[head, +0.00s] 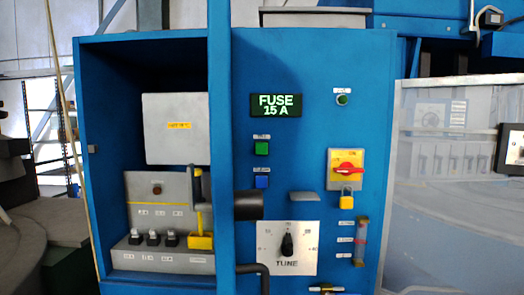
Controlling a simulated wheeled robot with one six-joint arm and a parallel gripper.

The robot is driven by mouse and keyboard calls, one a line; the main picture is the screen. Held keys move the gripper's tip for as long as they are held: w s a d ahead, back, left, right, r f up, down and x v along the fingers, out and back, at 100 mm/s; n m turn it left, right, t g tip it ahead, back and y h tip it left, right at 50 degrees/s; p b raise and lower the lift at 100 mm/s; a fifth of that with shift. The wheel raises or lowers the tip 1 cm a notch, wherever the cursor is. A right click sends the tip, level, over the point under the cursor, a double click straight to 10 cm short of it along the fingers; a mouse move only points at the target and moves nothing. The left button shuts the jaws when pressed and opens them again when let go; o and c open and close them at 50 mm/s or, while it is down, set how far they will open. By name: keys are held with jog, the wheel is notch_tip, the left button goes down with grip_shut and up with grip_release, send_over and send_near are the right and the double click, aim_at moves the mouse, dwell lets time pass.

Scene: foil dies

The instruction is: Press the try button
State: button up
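A blue machine panel (310,60) fills the middle of the head view. A small round green button or lamp (343,99) is at the upper right. My gripper is not in view.
A red rotary switch (347,168) with a yellow padlock (346,196) is at right. Below the buttons are a dark cylinder (249,205) and a TUNE knob (287,245). At left, an open compartment holds a grey box (176,128), a yellow lever (200,222) and several dark small parts (153,237).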

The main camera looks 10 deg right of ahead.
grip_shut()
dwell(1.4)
